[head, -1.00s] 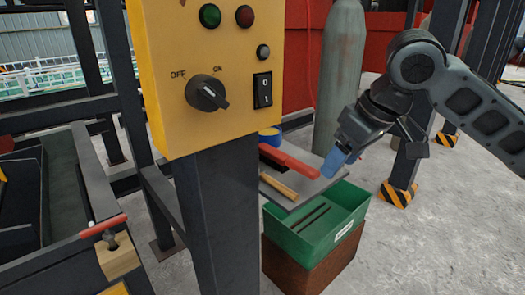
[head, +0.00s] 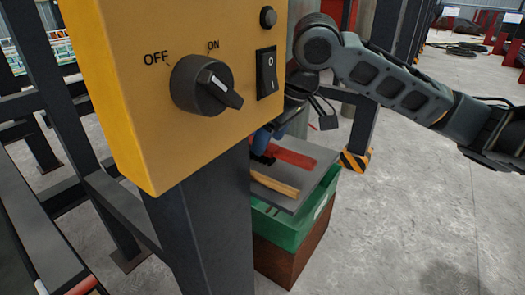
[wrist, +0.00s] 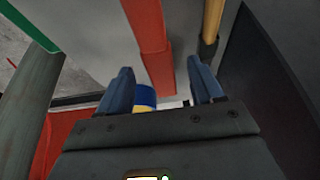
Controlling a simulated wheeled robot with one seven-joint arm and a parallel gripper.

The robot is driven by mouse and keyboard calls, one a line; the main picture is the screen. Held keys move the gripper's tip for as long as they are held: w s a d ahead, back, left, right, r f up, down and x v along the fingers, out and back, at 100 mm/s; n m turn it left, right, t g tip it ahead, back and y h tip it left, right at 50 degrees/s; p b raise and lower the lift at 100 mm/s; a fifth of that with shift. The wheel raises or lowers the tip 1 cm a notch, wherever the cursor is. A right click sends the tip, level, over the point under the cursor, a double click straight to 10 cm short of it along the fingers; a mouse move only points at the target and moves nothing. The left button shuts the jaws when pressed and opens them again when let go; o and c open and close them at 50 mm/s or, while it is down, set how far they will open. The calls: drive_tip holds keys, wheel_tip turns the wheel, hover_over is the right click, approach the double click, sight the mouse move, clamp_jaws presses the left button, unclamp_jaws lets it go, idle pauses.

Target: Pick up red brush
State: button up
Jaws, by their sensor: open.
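The red brush (head: 295,158) lies on a grey board at the middle of the head view, its left end hidden by my gripper. My gripper (head: 264,143), with blue fingers, is at that left end, partly behind the yellow control box. In the wrist view, the red brush (wrist: 147,35) runs down the picture into the gap between the two spread fingers of my gripper (wrist: 161,82). The fingers are open and not closed on it. I cannot tell how far down around the brush they reach.
A wooden-handled tool (head: 274,183) lies beside the brush on the grey board (head: 312,182), above a green bin (head: 286,228). The yellow control box (head: 170,85) and its dark post (head: 205,230) stand close in front. A blue and yellow can (wrist: 145,96) shows beyond the fingers.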

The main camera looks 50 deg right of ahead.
drive_tip(key=x, duration=0.3)
drive_tip(key=shift+w+f, duration=0.15)
drive_tip(key=shift+f, duration=0.05)
drive_tip(key=c, duration=1.1)
drive_tip(key=shift+r, duration=0.1)
drive_tip(key=shift+r, duration=0.5)
wheel_tip(320, 180, up, 3)
drive_tip(key=shift+f, duration=0.1)
drive_tip(key=s+r, duration=0.2)
drive_tip(key=s, duration=0.2)
drive_tip(key=s+r+p, duration=0.1)
drive_tip(key=s+r, duration=0.1)
drive_tip(key=s, duration=0.1)
drive_tip(key=s+r, duration=0.3)
drive_tip(key=s, duration=0.1)
drive_tip(key=shift+s+d, duration=0.15)
drive_tip(key=shift+s, duration=0.2)
